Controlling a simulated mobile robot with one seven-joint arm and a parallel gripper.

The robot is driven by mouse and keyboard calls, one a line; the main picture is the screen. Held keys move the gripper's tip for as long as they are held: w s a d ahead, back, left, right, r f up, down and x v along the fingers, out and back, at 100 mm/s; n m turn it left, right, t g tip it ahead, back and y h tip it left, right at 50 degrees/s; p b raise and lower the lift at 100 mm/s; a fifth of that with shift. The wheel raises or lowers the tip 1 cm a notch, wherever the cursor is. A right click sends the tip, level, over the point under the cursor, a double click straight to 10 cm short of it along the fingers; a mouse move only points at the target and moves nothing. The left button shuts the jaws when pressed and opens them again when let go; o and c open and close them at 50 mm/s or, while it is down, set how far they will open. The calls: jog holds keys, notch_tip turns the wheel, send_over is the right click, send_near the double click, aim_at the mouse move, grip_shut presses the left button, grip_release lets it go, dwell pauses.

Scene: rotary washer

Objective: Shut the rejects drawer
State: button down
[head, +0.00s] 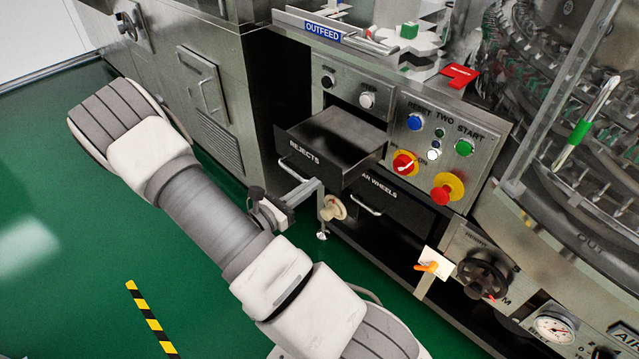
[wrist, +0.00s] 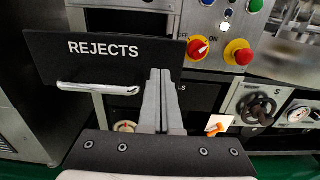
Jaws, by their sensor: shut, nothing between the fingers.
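The rejects drawer (head: 318,146) stands pulled out from the machine in the head view, its dark front labelled REJECTS and its tray empty. In the wrist view the drawer front (wrist: 110,62) fills the upper left, with its pale bar handle (wrist: 98,88) below the label. My gripper (wrist: 160,74) is shut and empty, its fingertips over the right part of the drawer front in the wrist view. Whether the tips touch the front I cannot tell. In the head view my gripper (head: 318,184) is just below and in front of the drawer, partly hidden by my arm.
A second drawer (head: 380,196) with its own handle sits below. To the right are a control panel with a red rotary switch (head: 404,163) and a red stop button (head: 447,188). A black handwheel (head: 484,277) is lower right. Green floor is clear at left.

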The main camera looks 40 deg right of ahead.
aim_at(329, 173)
jog(key=shift+w+d+b, duration=0.15)
jog(key=shift+d+b, duration=0.2)
jog(key=shift+d, duration=1.35)
jog(key=shift+d, duration=0.1)
